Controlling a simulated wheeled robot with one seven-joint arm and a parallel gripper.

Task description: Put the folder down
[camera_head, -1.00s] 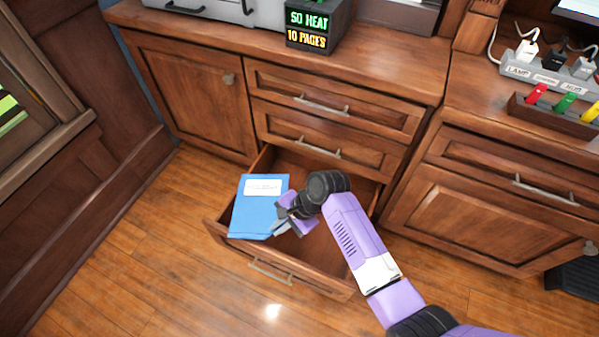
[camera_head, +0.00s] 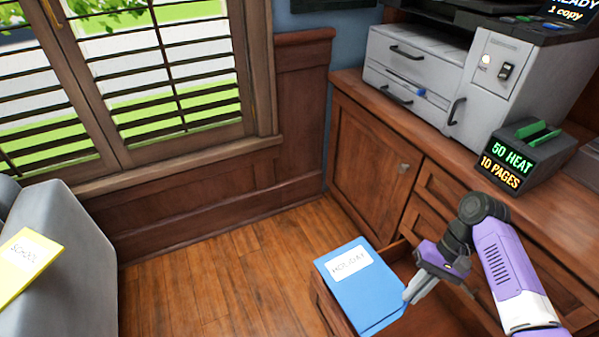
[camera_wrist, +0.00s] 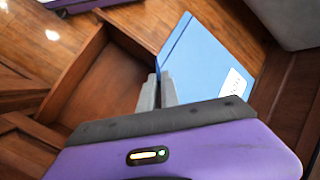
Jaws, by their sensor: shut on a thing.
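The blue folder (camera_head: 358,284) with a white label is at the lower middle of the head view, above the left part of an open drawer (camera_head: 327,302). My gripper (camera_head: 412,290) is shut on the folder's right edge. In the wrist view the folder (camera_wrist: 208,65) extends up and right from my fingertips (camera_wrist: 158,88), and the drawer (camera_wrist: 100,85) lies below and to the left, its visible floor empty.
A yellow folder marked SCHOOL (camera_head: 28,262) lies on a grey seat (camera_head: 75,255) at left. A printer (camera_head: 435,75) and a dark box with lit text (camera_head: 520,160) stand on the wooden counter. Wood floor (camera_head: 200,275) between seat and drawer is clear.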

